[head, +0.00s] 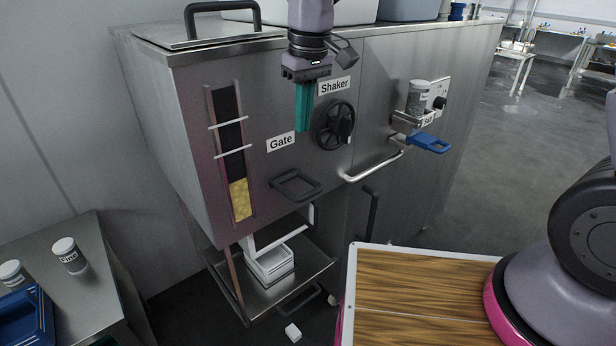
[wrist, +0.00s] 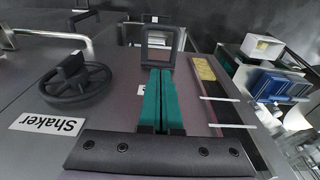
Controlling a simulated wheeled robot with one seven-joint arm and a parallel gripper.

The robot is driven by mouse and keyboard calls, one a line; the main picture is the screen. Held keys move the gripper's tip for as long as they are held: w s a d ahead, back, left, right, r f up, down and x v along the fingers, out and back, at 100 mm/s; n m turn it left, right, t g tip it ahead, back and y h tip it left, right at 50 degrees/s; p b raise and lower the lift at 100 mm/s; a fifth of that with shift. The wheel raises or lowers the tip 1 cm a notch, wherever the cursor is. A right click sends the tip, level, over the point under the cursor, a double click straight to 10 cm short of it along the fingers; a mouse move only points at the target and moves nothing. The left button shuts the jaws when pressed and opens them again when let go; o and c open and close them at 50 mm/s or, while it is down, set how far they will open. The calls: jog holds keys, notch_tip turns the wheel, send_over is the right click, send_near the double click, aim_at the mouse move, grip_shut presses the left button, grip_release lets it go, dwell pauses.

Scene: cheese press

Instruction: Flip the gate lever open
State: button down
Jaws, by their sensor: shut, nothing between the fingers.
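The gate lever is a dark loop handle (head: 297,184) on the front of the steel machine, below the "Gate" label (head: 281,142). It sticks out from the panel. In the wrist view the lever (wrist: 147,48) shows as a dark square frame just beyond my fingertips. My gripper (head: 302,126) has teal fingers pointing down, pressed together and empty. It hangs in front of the panel, above the lever and clear of it in the head view. In the wrist view the gripper's fingers (wrist: 160,76) partly cover the label.
The black shaker wheel (head: 334,125) is close on the right of my gripper. A bent steel handle (head: 373,166) and a blue-handled salt dispenser (head: 430,142) lie farther right. A sight window (head: 240,198) with yellow content is left. A white mould (head: 269,264) stands below the lever.

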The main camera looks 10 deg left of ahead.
send_over(312, 195)
jog(key=w+a, duration=0.3)
notch_tip(312, 195, down, 10)
jog(key=shift+s+d+f, duration=0.5)
jog(key=shift+f, duration=0.3)
jog(key=shift+s+d+f, duration=0.45)
jog(key=shift+s+f, duration=0.05)
jog(key=shift+f, duration=0.25)
jog(key=shift+s+d+f, duration=0.15)
jog(key=shift+d+f, duration=0.05)
jog(key=shift+f, duration=0.2)
jog(key=shift+s+d+f, duration=0.15)
jog(key=shift+f, duration=0.35)
jog(key=shift+s+d+f, duration=0.1)
jog(key=shift+f, duration=0.7)
jog(key=shift+s+d+f, duration=0.1)
jog(key=shift+f, duration=0.7)
